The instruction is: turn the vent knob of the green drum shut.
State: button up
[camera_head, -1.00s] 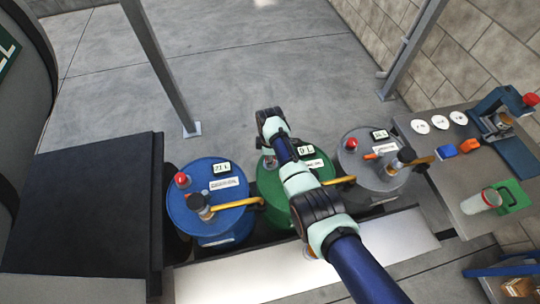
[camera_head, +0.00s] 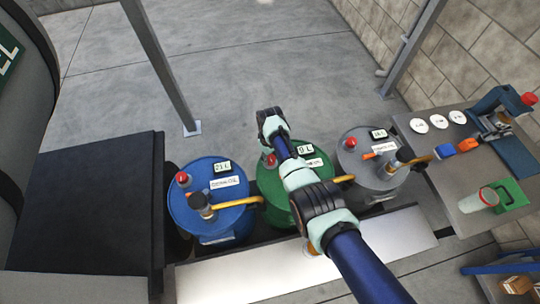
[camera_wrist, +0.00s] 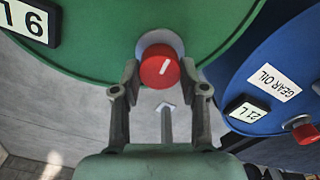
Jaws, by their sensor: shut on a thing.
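The green drum (camera_head: 311,156) stands between the blue and grey drums. Its red vent knob (camera_wrist: 160,66) sits on the lid near the rim, with a pale line across its face, and shows as a small red spot in the head view (camera_head: 271,160). My gripper (camera_wrist: 160,78) is shut on the knob, one finger on each side. In the head view my arm crosses over the green drum and hides much of its lid, and the fingers cannot be made out there.
A blue drum (camera_head: 217,223) stands left and a grey drum (camera_head: 354,166) right, each with its own red knob. Open floor lies behind the drums.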

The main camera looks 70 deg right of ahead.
aim_at(270, 157)
jog(key=shift+m, duration=0.4)
jog(key=o, duration=1.1)
jog(key=shift+o, duration=0.2)
notch_tip(270, 157, up, 12)
